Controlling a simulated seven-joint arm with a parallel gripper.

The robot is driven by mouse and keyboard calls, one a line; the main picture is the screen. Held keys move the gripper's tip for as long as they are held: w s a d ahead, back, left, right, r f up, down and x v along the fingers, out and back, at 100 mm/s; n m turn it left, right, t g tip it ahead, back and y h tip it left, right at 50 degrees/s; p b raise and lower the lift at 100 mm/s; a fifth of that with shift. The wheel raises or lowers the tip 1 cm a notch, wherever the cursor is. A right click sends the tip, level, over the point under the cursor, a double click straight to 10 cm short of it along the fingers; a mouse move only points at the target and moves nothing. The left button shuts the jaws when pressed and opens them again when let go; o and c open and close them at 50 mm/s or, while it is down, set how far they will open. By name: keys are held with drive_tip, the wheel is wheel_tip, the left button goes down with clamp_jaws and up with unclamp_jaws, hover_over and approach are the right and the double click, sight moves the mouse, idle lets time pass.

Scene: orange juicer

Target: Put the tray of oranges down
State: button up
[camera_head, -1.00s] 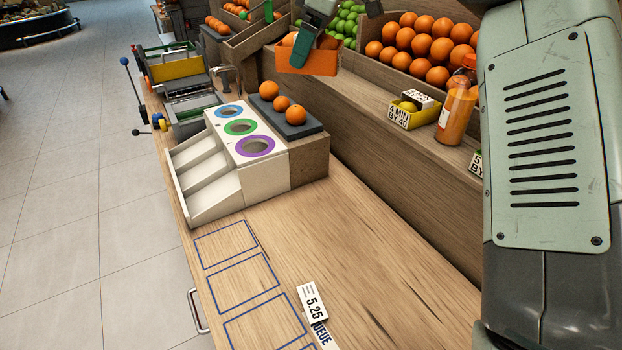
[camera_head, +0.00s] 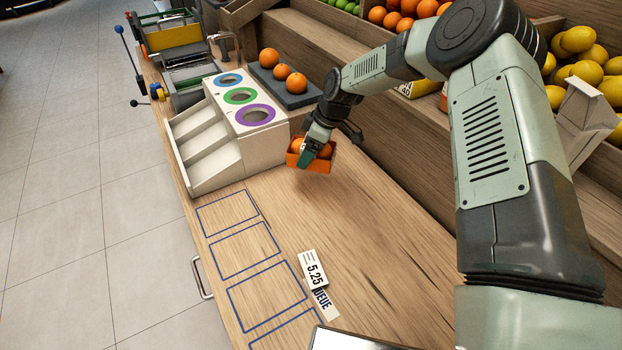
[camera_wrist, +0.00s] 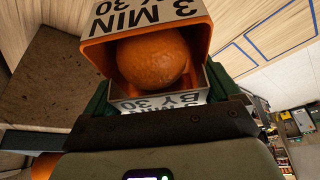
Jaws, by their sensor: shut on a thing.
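In the wrist view the tray (camera_wrist: 93,52) is held between the fingers, with a large orange (camera_wrist: 152,62) inside and labels reading "3 MIN BY 30". The part of the tray behind my fingers is hidden.
The white block (camera_head: 215,165) with coloured ring holes and a dark slab (camera_head: 300,97) with oranges stand left and behind. Bare counter spreads right of these. Fruit shelves line the back.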

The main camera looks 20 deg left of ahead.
wheel_tip(320, 180, down, 9)
drive_tip(key=shift+r, duration=0.2)
idle(0.3)
drive_tip(key=shift+f, duration=0.15)
drive_tip(key=o, duration=0.9)
